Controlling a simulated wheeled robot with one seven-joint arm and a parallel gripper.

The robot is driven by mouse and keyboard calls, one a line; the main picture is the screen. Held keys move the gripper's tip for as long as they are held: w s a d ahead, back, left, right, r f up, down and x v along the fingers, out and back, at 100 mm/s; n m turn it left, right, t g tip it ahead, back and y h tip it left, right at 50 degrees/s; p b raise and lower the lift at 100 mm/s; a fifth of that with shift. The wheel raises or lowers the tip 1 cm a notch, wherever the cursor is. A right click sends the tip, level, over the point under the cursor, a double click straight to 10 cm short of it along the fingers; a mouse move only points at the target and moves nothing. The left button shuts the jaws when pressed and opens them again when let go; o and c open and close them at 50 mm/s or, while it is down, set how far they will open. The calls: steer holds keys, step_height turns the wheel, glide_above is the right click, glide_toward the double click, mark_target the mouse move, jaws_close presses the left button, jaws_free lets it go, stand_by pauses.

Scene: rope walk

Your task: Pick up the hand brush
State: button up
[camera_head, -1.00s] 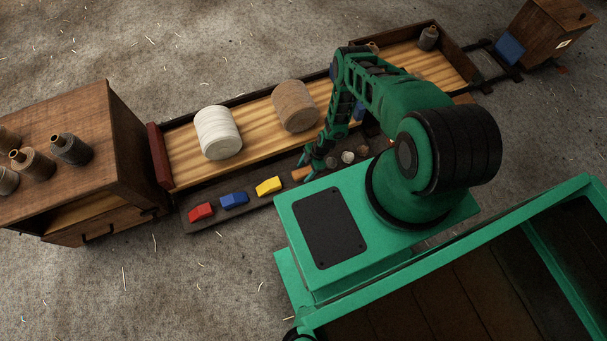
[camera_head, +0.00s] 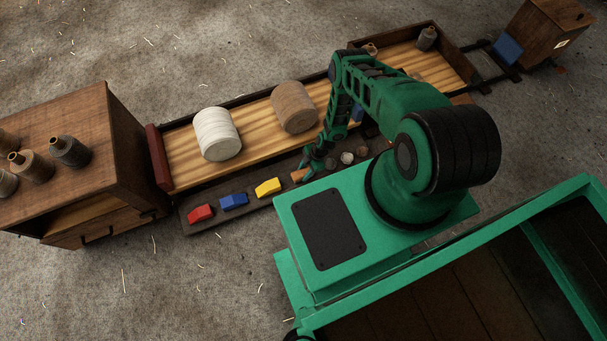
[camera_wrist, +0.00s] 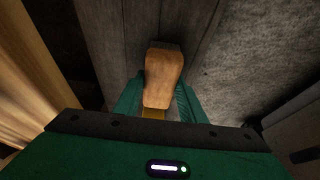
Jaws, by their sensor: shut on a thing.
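The hand brush (camera_wrist: 163,72) shows in the wrist view as a rounded, orange-brown wooden block, with a yellowish part nearer the palm and a dark edge at its far end. My gripper (camera_wrist: 158,98) has a green finger on each side of it and is shut on it. In the head view my gripper (camera_head: 308,170) is low over the dark shelf, and only a small brown piece of the brush (camera_head: 297,174) shows beside the fingers. From these views I cannot tell whether the brush still touches the shelf.
Red (camera_head: 201,213), blue (camera_head: 234,200) and yellow (camera_head: 268,187) blocks lie left on the dark shelf (camera_head: 190,224). Small round items (camera_head: 347,157) lie to the right. Behind is a long wooden bed (camera_head: 185,167) with a white roll (camera_head: 218,134) and a tan roll (camera_head: 295,107). A cabinet (camera_head: 125,150) stands left.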

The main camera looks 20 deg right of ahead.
mark_target(300, 175)
steer(key=shift+r, duration=0.55)
steer(key=r, duration=0.4)
steer(key=shift+s+a, duration=0.15)
steer(key=shift+s, duration=0.05)
steer(key=s+a+r, duration=0.5)
steer(key=s+r, duration=0.1)
steer(key=s, duration=0.4)
steer(key=shift+r, duration=0.2)
